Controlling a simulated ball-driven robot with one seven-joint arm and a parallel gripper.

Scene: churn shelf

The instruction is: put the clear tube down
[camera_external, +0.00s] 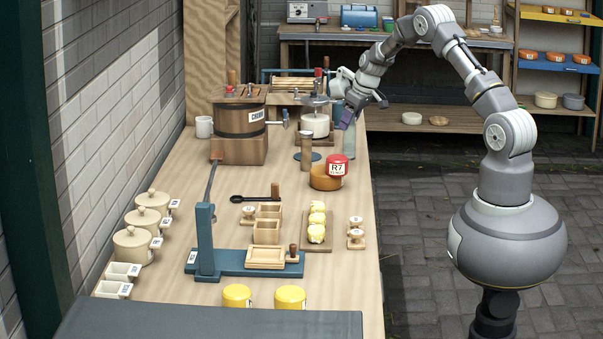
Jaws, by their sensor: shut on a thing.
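The clear tube (349,142) is a pale, see-through grey-green cylinder near the right edge of the wooden worktop, at its far half. It is upright. My gripper (352,117) reaches in from the upper right and is shut on the tube's upper part. The fingers hide the top of the tube. I cannot tell whether its bottom touches the worktop (190,240).
A brown cylinder (306,149) stands left of the tube. An orange-brown bowl (323,183) with a red-lidded R7 jar (337,166) is just in front. A wooden churn (239,130) stands further left.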

